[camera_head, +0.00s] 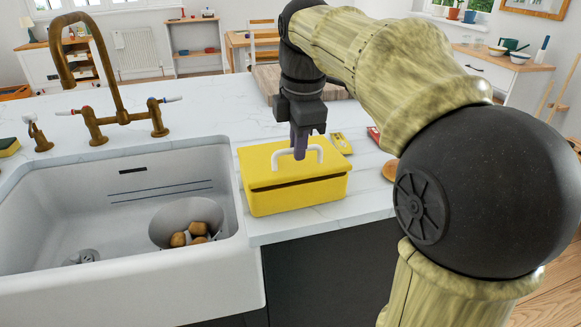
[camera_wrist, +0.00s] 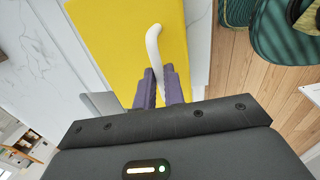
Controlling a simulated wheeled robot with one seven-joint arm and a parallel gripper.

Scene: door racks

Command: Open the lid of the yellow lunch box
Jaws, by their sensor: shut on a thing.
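The yellow lunch box (camera_head: 295,195) stands on the white counter just right of the sink. Its lid (camera_head: 262,163) has a white handle (camera_head: 316,150) on top, and a dark gap or band runs along the front under the lid. My gripper (camera_head: 300,150) reaches down from above and is shut on the white handle. In the wrist view, the purple fingers (camera_wrist: 160,88) close around one part of the handle (camera_wrist: 153,45), with the yellow lid (camera_wrist: 110,40) beyond. The back of the box is hidden in the head view.
A white sink (camera_head: 60,215) with a brass tap (camera_head: 125,115) lies left of the box. A bowl (camera_head: 185,215) with several brown round items sits in the sink. A wooden board (camera_head: 265,80) lies behind my gripper. A small yellow item (camera_head: 340,143) and a red item (camera_head: 374,136) lie right of the box.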

